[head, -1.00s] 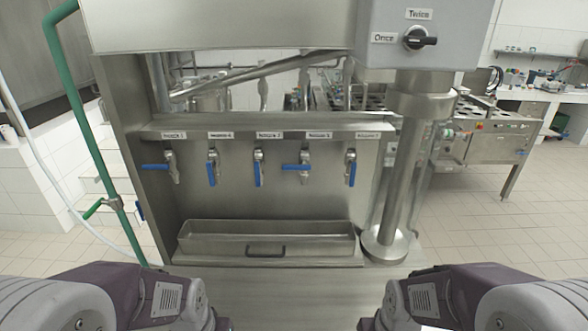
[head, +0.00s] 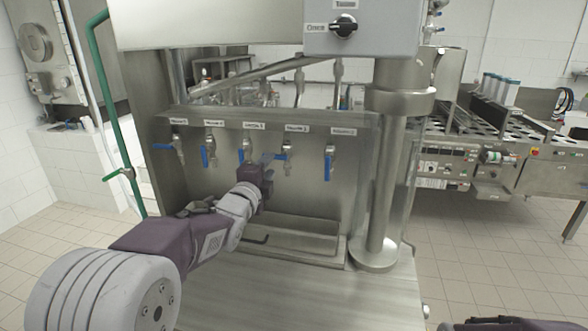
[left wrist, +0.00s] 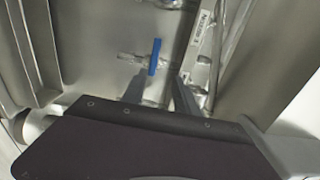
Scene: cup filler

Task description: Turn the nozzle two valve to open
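A row of nozzle valves with blue handles runs along the steel filler. The labels are small; the fourth from the left, seemingly nozzle two, is the valve (head: 287,151) in front of my left gripper. Its blue handle lies sideways, pointing left. My left gripper (head: 268,159) is at this handle, its fingers partly hidden by the wrist. In the left wrist view a blue handle (left wrist: 155,57) shows just beyond and between the spread fingertips (left wrist: 158,86). The fingers look open, with no clear contact.
The nozzle three valve (head: 246,152) hangs close on the left, and the rightmost valve (head: 329,162) on the right. A drip tray (head: 300,240) lies below. A steel column (head: 385,180) stands to the right, under a box with a dial (head: 343,27).

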